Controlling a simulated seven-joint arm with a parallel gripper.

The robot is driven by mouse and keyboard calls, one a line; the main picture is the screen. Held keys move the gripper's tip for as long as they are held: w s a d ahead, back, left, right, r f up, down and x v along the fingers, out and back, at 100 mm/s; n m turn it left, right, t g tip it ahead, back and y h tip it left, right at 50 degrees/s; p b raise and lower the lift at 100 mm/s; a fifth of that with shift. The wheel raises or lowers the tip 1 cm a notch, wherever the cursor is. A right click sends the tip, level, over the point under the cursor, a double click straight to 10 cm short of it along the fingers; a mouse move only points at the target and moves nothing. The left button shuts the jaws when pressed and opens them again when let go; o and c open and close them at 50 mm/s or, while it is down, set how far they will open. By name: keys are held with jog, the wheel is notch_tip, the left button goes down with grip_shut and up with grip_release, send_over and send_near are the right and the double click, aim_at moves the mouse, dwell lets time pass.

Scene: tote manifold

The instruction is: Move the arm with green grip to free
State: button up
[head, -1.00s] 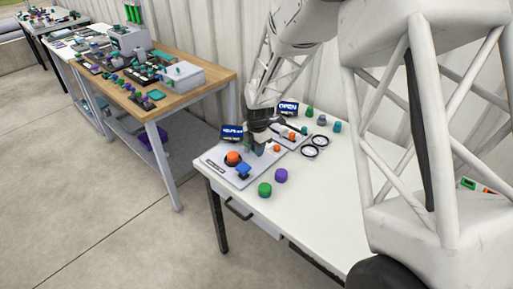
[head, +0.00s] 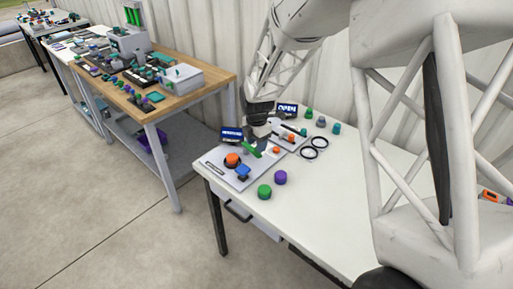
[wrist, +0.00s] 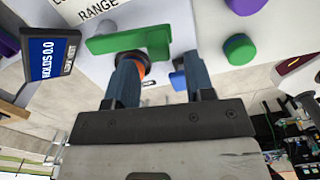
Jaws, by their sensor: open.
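In the head view the green grip (head: 251,148) lies over the near grey panel, beside an orange knob (head: 233,159). My gripper (wrist: 160,62) is open, with nothing seen between its two fingers. The left finger is close to the bar and overlaps the orange knob behind it; I cannot tell whether it touches. In the head view my gripper (head: 262,136) is just above and behind the green grip.
A "HOLDS 0.0" display (wrist: 45,55) stands to the left in the wrist view. An "OPEN" display (head: 287,109) stands farther back. A blue part (head: 243,171), loose green (head: 264,191) and purple (head: 280,177) knobs and black rings (head: 314,148) are nearby. The table's right side (head: 345,190) is clear.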

jog(key=shift+r, duration=2.3)
jog(key=shift+r, duration=0.1)
jog(key=shift+s+d+r, duration=0.1)
jog(key=shift+s+r, duration=0.05)
jog(key=s+d+r+m, duration=0.5)
jog(key=s+r+m, duration=0.1)
jog(key=s+r, duration=0.3)
jog(key=s+d+r+m+t, duration=0.1)
jog(key=s+d+r+m, duration=0.1)
jog(key=s+m, duration=0.4)
jog(key=s+d+r+m, duration=0.3)
jog(key=s+m, duration=0.4)
jog(key=s, duration=0.7)
jog(key=s+d+r+m+t, duration=0.1)
jog(key=s+d+r+m, duration=0.1)
jog(key=s+m, duration=0.4)
jog(key=s+d, duration=0.1)
jog(key=s, duration=0.3)
jog(key=shift+d+r+t, duration=0.3)
jog(key=shift+d, duration=0.05)
